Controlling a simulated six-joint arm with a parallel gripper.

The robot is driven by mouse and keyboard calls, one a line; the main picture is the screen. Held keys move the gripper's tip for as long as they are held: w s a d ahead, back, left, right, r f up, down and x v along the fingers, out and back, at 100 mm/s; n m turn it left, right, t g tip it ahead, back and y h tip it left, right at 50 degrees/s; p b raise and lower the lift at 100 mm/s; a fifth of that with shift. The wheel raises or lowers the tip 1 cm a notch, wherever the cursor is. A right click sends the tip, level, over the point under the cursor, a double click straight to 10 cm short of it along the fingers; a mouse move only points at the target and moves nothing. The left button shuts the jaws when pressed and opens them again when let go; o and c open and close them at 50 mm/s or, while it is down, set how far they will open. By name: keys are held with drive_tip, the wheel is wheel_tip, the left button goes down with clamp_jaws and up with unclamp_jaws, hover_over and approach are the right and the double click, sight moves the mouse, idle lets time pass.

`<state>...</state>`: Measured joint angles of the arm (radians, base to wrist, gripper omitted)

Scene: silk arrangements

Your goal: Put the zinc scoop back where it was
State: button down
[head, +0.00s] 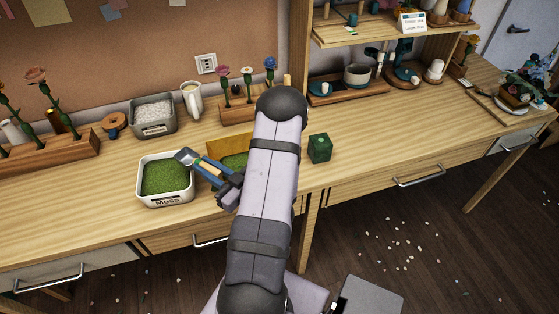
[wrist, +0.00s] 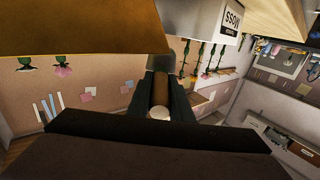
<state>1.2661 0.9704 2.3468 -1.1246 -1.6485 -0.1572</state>
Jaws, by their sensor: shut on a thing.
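The zinc scoop (head: 187,156) is in the grasp of my gripper (head: 213,172), its grey head pointing left near the right rim of the white tub labelled Moss (head: 166,193). In the wrist view my gripper (wrist: 160,88) has its dark fingers shut on the scoop's brown handle (wrist: 161,95), with the grey metal beyond it. The tub holds green moss. An ochre box (head: 228,147), also with green filling, stands right of the tub, partly hidden by my arm. I cannot tell whether the scoop touches the tub.
Wooden racks of silk flowers stand at the left (head: 48,152) and back centre (head: 250,108). A dark green block (head: 319,148) sits right of my arm. The front right bench is clear.

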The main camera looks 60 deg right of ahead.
drive_tip(key=s+d+m+g+h+b, duration=0.5)
drive_tip(key=s+d+m+h+b, duration=0.4)
drive_tip(key=s+d, duration=1.05)
drive_tip(key=shift+n+h, duration=0.6)
drive_tip(key=shift+n, duration=0.3)
drive_tip(key=shift+w+f+p, duration=0.1)
drive_tip(key=shift+f+p, duration=1.35)
drive_tip(key=shift+f, duration=3.4)
drive_tip(key=shift+f, duration=0.2)
drive_tip(key=c, duration=1.6)
unclamp_jaws()
